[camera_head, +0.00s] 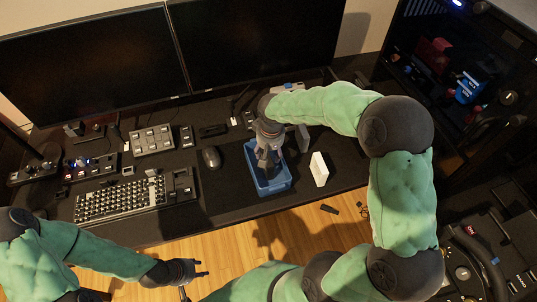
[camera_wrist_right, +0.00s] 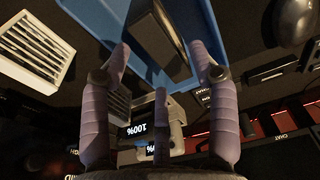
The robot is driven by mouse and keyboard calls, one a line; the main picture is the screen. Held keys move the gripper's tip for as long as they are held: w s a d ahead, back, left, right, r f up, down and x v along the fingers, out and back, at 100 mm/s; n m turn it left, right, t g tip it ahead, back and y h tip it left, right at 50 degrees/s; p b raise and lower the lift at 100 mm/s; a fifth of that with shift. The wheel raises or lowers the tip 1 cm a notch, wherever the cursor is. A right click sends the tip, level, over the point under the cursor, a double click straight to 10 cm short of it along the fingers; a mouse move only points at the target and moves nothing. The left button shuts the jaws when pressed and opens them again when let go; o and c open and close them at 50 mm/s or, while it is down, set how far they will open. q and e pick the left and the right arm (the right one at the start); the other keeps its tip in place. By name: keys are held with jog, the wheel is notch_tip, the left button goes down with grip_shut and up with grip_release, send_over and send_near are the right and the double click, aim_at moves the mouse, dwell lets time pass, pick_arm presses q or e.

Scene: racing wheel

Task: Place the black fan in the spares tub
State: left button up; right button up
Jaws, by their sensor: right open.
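The blue tub (camera_head: 279,183) stands on the desk near its front edge. My right gripper (camera_head: 266,163) points down over the tub, open. In the right wrist view its spread fingers (camera_wrist_right: 159,62) hold nothing. A black box-shaped thing (camera_wrist_right: 155,40) lies inside the blue tub (camera_wrist_right: 100,20), just past the fingertips; it may be the black fan, but its face is too dark to be sure. A dark slatted thing (camera_wrist_right: 118,106) stands outside the tub, partly behind a finger. My left gripper (camera_head: 196,275) is low at the front, open and empty, away from the desk objects.
A white slatted box (camera_head: 319,169) stands right of the tub; a mouse (camera_head: 211,157) lies left of it. A keyboard (camera_head: 120,199), button boxes (camera_head: 152,140) and two monitors (camera_head: 85,60) fill the left and back. A dark open case (camera_head: 465,70) is at the right.

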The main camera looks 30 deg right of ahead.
jog(key=r, duration=0.2)
jog(key=r+p, duration=0.1)
jog(key=r, duration=0.2)
jog(key=shift+s+a+r, duration=0.1)
jog(key=shift+s+r, duration=0.2)
jog(key=shift+s, duration=0.05)
jog(key=shift+s+f, duration=0.1)
jog(key=shift+f, duration=0.05)
